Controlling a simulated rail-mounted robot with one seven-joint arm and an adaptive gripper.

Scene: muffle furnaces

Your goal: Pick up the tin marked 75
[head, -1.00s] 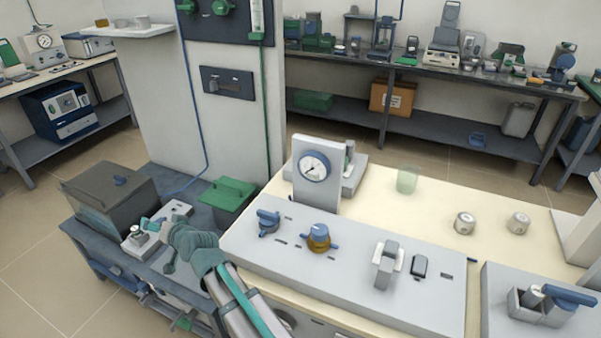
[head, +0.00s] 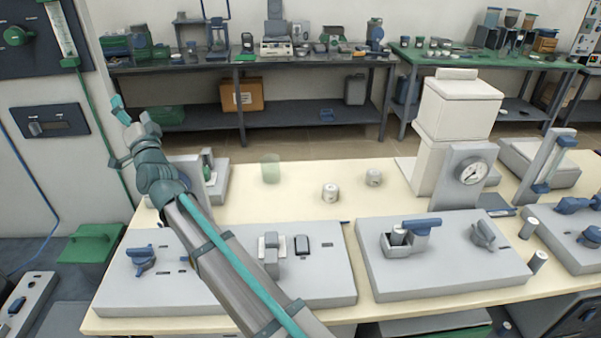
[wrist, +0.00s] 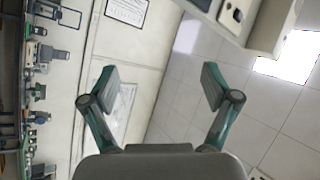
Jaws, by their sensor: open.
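Two small pale tins stand upright on the cream bench top (head: 285,205) in the head view: a nearer tin (head: 330,194) and a farther tin (head: 374,178) to its right. Their markings are too small to read, so I cannot tell which is marked 75. My gripper (head: 118,135) is at the left in the head view, raised and well away from both tins. In the wrist view my gripper (wrist: 158,84) is open, with nothing between its fingers; that view shows wall and ceiling, and no tins.
A translucent green beaker (head: 270,168) stands left of the tins. A white furnace-like unit (head: 455,110) and a dial gauge (head: 469,172) stand to their right. Grey control panels (head: 440,258) line the bench front. Bench top around the tins is clear.

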